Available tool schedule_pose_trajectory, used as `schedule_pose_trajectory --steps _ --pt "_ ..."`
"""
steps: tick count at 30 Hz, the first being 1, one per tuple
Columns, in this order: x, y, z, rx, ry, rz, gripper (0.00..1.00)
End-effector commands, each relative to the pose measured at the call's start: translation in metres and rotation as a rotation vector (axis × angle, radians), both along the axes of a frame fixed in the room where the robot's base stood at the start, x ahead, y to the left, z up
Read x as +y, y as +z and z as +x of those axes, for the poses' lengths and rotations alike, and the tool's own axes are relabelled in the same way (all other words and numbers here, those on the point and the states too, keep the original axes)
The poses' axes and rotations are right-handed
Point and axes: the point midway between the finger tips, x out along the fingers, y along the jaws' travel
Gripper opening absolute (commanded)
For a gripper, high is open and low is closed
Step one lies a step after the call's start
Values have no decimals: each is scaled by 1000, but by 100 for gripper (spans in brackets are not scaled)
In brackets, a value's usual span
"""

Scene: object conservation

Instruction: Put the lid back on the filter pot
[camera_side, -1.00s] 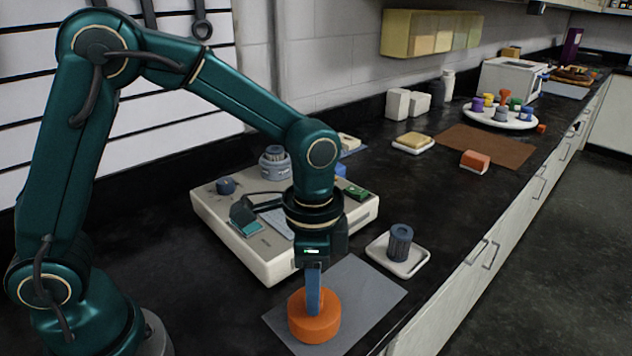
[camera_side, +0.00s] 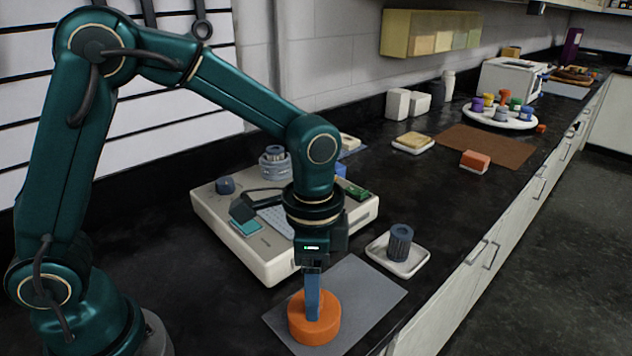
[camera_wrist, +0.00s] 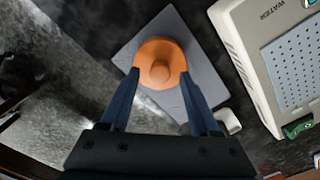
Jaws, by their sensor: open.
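An orange round piece (camera_side: 314,325) with a raised knob lies on a grey mat (camera_side: 372,290); it looks like a lid. In the wrist view its round top and knob (camera_wrist: 160,73) face me. My gripper (camera_wrist: 158,80) is open, its two blue fingers apart, with the knob between them in the picture. In the side view my gripper (camera_side: 313,316) points down over the orange piece, its fingertips overlapping it; contact cannot be told. A grey-blue pot (camera_side: 273,168) stands at the back of a cream device (camera_side: 283,268). I cannot tell whether that is the filter pot.
A dark ribbed cylinder (camera_side: 400,240) stands on a small white tray (camera_side: 408,268) right of my gripper. The cream device stands behind the mat. An orange block (camera_side: 474,161) and a plate of coloured pieces (camera_side: 498,117) are further back.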

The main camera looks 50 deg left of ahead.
Motion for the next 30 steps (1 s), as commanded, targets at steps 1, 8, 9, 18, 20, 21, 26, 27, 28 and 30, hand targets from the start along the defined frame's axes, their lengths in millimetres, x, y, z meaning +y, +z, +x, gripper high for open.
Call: schedule_pose_trajectory --steps 1,8,9,18,20,21,26,27,28,30 --pt "0 9 1 -6 0 -2 63" --pt "0 58 1 -8 0 -4 63" --pt "-1 66 2 -9 0 -4 63" --pt "0 106 0 -3 -1 -3 63" --pt "0 109 0 -2 0 -2 63" --pt "0 111 0 -3 1 -3 63" --pt "9 119 -7 -40 64 -14 63" --pt "14 122 -11 -60 97 -20 63" --pt "18 124 -15 -79 127 -27 63" --pt "28 127 -25 -128 209 -44 63"
